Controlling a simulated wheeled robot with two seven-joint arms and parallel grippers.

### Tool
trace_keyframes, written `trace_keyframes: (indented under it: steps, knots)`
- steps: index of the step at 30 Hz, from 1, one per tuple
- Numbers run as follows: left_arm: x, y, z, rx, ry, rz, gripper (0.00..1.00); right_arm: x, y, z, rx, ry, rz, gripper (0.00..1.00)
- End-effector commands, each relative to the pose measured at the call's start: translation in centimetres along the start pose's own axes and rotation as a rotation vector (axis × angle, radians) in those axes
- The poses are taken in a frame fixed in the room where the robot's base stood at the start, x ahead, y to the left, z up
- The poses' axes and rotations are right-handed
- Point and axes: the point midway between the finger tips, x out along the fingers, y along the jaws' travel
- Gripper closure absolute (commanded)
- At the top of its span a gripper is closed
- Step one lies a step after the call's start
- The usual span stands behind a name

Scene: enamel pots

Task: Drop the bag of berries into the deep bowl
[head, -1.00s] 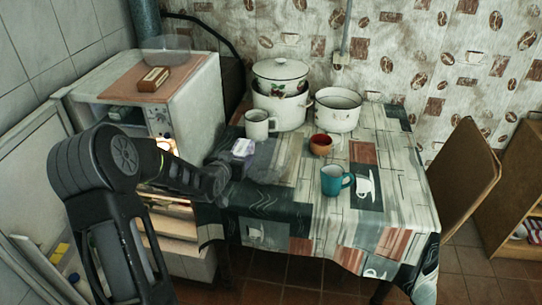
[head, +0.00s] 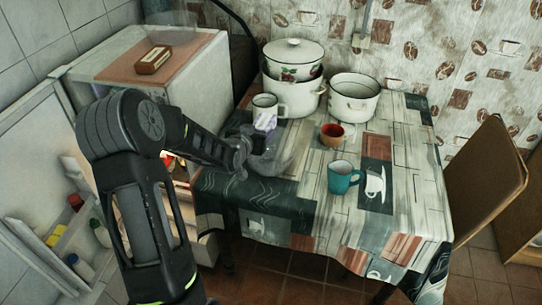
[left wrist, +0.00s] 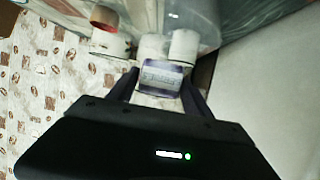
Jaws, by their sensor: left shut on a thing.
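A small white and purple packet, seemingly the bag of berries (head: 265,121), is held in my left gripper (head: 257,136). In the left wrist view the bag (left wrist: 160,80) sits between the fingers of my left gripper (left wrist: 160,92), which is shut on it. A clear glass bowl (head: 278,162), possibly the deep bowl, stands on the table just beside and below the gripper. The gripper partly covers it, and its outline is faint. The bag overlaps the front of a white mug (head: 265,104) in the head view. My right gripper is out of view.
A lidded pot (head: 293,60) sits on a wider pot, beside an open white enamel pot (head: 354,98). A red cup (head: 332,134) and teal mug (head: 343,177) stand right of the bowl. A chair (head: 490,180) is at right; an open fridge (head: 45,165) is at left.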

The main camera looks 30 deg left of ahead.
Motion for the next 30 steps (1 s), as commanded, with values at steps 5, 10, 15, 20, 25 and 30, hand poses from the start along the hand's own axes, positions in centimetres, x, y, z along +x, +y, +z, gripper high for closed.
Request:
trace_keyframes:
  steps: [5, 10, 15, 20, 25, 30]
  knots:
    - [0.8, 0.0, 1.8, 0.000, 0.001, 0.000, 0.95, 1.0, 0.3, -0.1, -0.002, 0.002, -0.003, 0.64]
    - [1.5, 0.0, 3.6, 0.000, 0.001, 0.000, 0.95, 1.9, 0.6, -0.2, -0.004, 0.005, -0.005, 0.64]
    - [2.0, -0.1, 4.7, 0.000, 0.002, -0.001, 0.95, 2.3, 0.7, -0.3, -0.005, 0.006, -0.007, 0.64]
    - [2.1, -0.1, 5.0, 0.000, 0.002, -0.001, 0.95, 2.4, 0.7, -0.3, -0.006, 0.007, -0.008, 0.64]
    - [2.1, -0.1, 5.0, 0.000, 0.002, -0.001, 0.95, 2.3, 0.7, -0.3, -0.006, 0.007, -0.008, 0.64]
    - [2.1, 0.0, 5.0, 0.000, 0.002, -0.001, 0.31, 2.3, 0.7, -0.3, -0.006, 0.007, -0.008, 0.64]
